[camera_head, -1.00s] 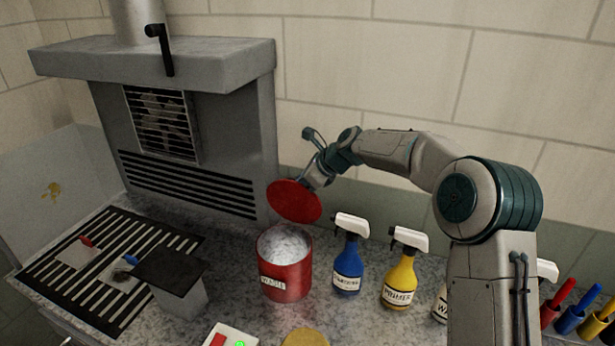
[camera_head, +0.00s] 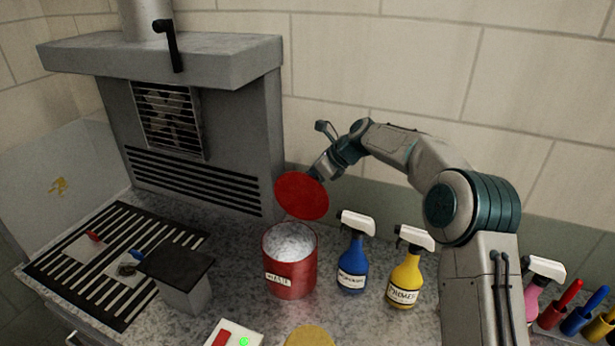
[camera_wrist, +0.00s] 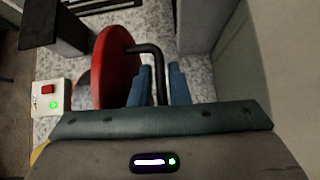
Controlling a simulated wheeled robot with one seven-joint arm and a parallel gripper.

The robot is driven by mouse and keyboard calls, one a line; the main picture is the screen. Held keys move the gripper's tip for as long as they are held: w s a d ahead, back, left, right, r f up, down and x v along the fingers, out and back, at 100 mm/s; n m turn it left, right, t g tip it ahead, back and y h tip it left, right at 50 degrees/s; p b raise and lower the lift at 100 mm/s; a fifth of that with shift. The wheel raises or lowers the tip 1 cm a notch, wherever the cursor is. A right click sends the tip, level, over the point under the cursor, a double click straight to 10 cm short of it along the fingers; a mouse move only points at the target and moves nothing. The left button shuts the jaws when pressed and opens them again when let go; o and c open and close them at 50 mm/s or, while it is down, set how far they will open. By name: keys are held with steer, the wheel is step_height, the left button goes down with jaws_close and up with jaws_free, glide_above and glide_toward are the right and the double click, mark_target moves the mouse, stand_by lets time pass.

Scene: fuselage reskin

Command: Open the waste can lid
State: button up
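The red waste can (camera_head: 290,275) with a white label stands on the speckled counter. Its top is open and pale grey material shows inside. The round red lid (camera_head: 301,195) is tilted steeply up above the can's back rim; it also shows edge-on in the wrist view (camera_wrist: 112,70). A dark bent handle (camera_wrist: 148,50) sticks out from the lid. My gripper (camera_wrist: 160,82) has its blue fingers on either side of this handle and looks shut on it. In the head view my gripper is behind the lid and its fingers are mostly hidden.
A blue spray bottle (camera_head: 352,265) and a yellow one (camera_head: 405,280) stand right of the can. A dark-topped grey bin (camera_head: 185,290) is at its left, beside a slotted grate (camera_head: 75,270). A button box (camera_head: 232,333) is in front. A grey vent hood (camera_head: 190,130) stands behind.

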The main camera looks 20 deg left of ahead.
steer(key=v, duration=1.3)
steer(key=shift+d+r, duration=0.25)
steer(key=shift+d, duration=0.05)
steer(key=shift+a, duration=0.1)
